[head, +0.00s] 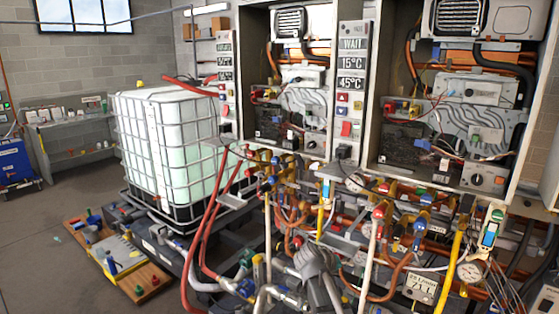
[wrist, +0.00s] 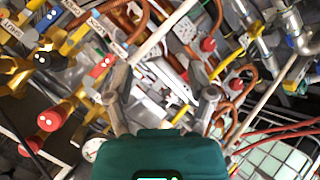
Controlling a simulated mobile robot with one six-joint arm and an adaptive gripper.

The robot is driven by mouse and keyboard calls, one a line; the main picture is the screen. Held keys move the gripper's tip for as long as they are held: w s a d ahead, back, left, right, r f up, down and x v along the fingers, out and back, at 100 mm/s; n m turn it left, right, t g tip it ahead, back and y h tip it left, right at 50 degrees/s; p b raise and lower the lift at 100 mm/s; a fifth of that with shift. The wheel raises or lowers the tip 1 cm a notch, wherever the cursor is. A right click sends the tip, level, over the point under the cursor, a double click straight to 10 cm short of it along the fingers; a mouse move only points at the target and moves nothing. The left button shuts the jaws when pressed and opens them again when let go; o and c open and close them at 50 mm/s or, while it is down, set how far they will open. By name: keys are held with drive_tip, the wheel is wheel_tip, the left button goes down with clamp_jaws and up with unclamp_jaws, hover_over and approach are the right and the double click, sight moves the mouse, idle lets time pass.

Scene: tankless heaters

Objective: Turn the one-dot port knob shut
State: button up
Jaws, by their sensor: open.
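Several port knobs sit on the pipework, and I cannot tell which one carries one dot. In the wrist view, red round knobs show at the lower left (wrist: 50,118) and the right (wrist: 208,45). A red tag with small pale marks (wrist: 103,66) is just left of my left finger; its dots are too small to count surely. My gripper (wrist: 163,90) is open, its two grey fingers apart, with pipes and a whitish part behind the gap. I see no knob clearly held between them. In the head view, a grey arm part stands before the lower pipes.
Pipes, hoses, yellow-handled valves and gauges (head: 470,271) crowd the space under the heaters (head: 440,100). A caged white tank (head: 175,150) stands at left, with a low board of small parts (head: 120,262) before it. Open floor (head: 30,250) lies far left.

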drive_tip(key=s+a+f+g+y, duration=0.1)
drive_tip(key=s+f+g+y, duration=0.2)
drive_tip(key=s, duration=0.7)
drive_tip(key=s+a+f+m+g+y+p, duration=0.1)
drive_tip(key=s+y, duration=0.4)
drive_tip(key=s, duration=0.5)
drive_tip(key=shift+s+a+f+g+y, duration=0.25)
drive_tip(key=shift+a+f+g, duration=0.4)
drive_tip(key=shift+f+g, duration=0.45)
